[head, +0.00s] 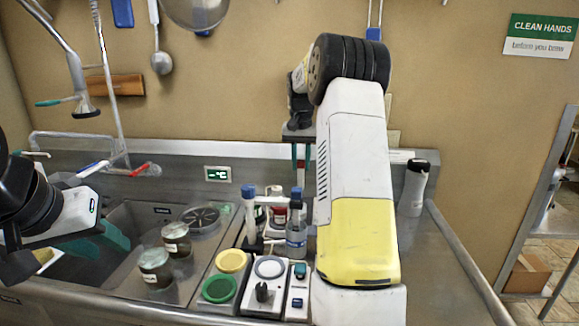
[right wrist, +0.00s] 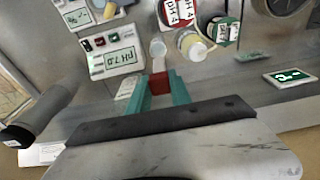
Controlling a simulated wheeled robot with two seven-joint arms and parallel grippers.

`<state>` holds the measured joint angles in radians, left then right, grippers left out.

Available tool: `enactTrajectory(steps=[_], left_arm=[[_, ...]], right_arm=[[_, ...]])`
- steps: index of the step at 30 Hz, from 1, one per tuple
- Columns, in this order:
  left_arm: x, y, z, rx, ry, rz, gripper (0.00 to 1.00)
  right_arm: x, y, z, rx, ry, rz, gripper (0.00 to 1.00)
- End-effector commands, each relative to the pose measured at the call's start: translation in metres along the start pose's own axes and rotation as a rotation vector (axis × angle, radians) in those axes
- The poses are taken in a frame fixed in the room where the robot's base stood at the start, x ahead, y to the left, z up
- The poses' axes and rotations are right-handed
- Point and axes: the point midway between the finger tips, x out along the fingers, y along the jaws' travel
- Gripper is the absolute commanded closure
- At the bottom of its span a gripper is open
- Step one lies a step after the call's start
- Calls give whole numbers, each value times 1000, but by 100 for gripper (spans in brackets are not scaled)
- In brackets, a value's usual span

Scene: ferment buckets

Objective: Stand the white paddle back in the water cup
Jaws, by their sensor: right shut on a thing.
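My right gripper (head: 301,158) hangs above the back of the counter, fingers down. In the right wrist view its teal fingers (right wrist: 160,90) are shut on a red piece (right wrist: 158,83). A white rounded part (right wrist: 158,50) shows just beyond it; this looks like the white paddle, though their join is unclear. A clear vessel with bluish contents (head: 296,240) stands behind the white devices and may be the water cup; a blue-topped item rises at it. My left gripper (head: 100,240) is over the sink with teal fingers; its opening is unclear.
Two dark jars (head: 155,268) stand by the sink (head: 125,220). Yellow and green lids (head: 219,289) lie beside white devices (head: 297,303). A blue-capped tube (head: 249,205) stands close to the vessel. A white bottle (head: 412,188) stands at the right; counter near it is clear.

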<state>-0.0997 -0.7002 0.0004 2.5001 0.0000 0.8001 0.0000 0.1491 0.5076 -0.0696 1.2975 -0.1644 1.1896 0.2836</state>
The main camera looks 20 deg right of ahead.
Motion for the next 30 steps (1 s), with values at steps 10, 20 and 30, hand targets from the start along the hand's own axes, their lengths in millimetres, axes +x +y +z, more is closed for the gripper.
enactTrajectory(steps=[10,20,30], left_arm=[[0,0,0,0,0,0,64],[0,0,0,0,0,0,64],[0,0,0,0,0,0,64]], right_arm=[[30,1,4,1,-2,1,100],[63,1,8,-1,-2,1,100],[93,1,12,0,-1,1,100]])
